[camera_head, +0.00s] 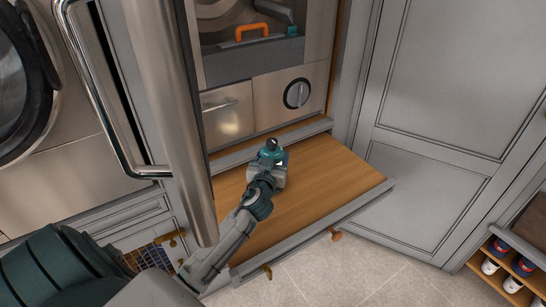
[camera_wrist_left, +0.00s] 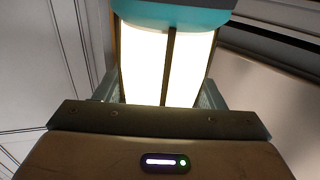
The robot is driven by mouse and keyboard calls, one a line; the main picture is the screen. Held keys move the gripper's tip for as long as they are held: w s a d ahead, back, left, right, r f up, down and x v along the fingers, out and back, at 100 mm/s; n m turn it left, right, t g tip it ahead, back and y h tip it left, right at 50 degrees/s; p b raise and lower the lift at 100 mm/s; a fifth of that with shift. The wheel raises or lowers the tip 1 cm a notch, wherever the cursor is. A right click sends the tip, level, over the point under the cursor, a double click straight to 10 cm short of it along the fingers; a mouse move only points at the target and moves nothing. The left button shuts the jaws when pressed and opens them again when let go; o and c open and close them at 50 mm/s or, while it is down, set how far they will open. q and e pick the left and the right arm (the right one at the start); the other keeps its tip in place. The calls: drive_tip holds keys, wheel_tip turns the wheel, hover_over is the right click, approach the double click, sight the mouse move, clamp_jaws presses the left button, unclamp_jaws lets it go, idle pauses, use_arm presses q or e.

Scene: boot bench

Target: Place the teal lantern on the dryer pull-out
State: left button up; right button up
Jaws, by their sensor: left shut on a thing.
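The teal lantern (camera_head: 271,152) is upright near the back of the dryer pull-out (camera_head: 325,190), a wooden board with a grey rim. My left gripper (camera_head: 276,168) is shut on the lantern and reaches over the board from the front left. In the left wrist view the lantern (camera_wrist_left: 145,65) fills the space between the fingers, with a teal top, glowing white panels and dark bars. Its base is hidden, so I cannot tell whether it touches the board. My right gripper is not in view.
A large steel door edge with a handle (camera_head: 107,100) stands close on the left. The dryer front (camera_head: 265,105) with a dial rises behind the board. A grey tray with an orange handle (camera_head: 254,31) is above. A shoe rack (camera_head: 510,270) is at lower right. The board's right half is clear.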

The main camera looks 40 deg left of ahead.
use_arm(q)
drive_tip(key=o, duration=1.2)
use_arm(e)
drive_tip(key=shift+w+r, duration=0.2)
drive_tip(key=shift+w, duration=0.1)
use_arm(q)
drive_tip(key=shift+s+d+f, duration=0.1)
drive_tip(key=shift+s+d, duration=0.05)
drive_tip(key=shift+s, duration=0.2)
drive_tip(key=b+v, duration=0.2)
drive_tip(key=v, duration=0.9)
drive_tip(key=shift+s, duration=0.15)
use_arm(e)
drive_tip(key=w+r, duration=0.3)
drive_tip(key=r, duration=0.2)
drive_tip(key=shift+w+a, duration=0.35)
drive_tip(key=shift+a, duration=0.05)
